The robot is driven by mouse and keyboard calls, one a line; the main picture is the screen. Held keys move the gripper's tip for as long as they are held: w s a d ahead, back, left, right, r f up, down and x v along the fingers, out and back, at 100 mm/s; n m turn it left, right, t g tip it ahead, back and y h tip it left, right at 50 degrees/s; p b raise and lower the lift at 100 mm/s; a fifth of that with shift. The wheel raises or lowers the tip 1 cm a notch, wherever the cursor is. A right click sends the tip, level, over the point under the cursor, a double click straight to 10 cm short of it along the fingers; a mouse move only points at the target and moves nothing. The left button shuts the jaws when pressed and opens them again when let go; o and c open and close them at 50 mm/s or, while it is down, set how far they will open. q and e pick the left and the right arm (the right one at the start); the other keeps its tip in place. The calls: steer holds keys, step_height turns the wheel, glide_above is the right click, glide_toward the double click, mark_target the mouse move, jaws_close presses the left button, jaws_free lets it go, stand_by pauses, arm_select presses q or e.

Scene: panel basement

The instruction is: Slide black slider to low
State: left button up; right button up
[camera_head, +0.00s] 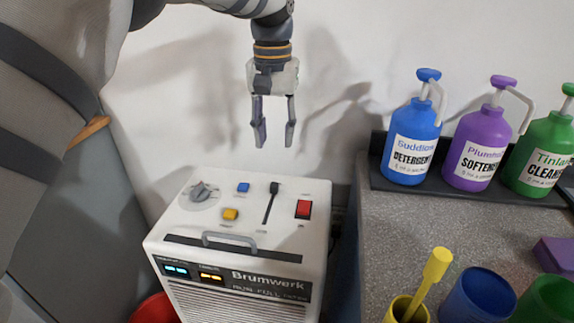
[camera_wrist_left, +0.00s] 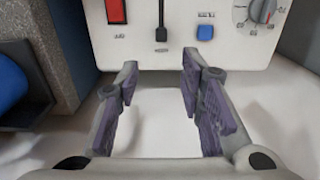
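The black slider (camera_head: 273,188) sits at the back end of its slot on the top panel of the white Brumwerk machine (camera_head: 318,235). In the left wrist view the slider (camera_wrist_left: 161,33) shows at the top, with its slot running away toward the top edge. My left gripper (camera_head: 273,140) is open and empty, fingers pointing down, above and behind the panel's back edge. In the left wrist view its two fingers (camera_wrist_left: 160,110) stand apart, with the slider beyond them, not touched. My right gripper is not in view.
On the panel are a red switch (camera_head: 303,209), a blue button (camera_head: 243,187), a yellow button (camera_head: 230,214), a grey dial (camera_head: 200,193) and a handle (camera_head: 229,240). Bottles stand on a counter (camera_head: 400,230) at right. A wall is behind.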

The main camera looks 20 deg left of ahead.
arm_select(q)
glide_above(274, 184)
steer(key=f, duration=0.4)
steer(key=shift+s+f, duration=0.15)
steer(key=shift+s, duration=0.1)
steer(key=f, duration=0.3)
steer(key=f+b, duration=0.1)
steer(key=f, duration=0.2)
steer(key=shift+w+f, duration=0.2)
steer(key=shift+f, duration=0.2)
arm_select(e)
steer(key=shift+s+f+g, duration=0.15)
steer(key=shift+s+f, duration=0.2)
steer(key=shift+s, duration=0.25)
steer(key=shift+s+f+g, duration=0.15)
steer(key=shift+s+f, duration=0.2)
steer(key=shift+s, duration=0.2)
arm_select(q)
steer(key=shift+c, duration=0.6)
jaws_close()
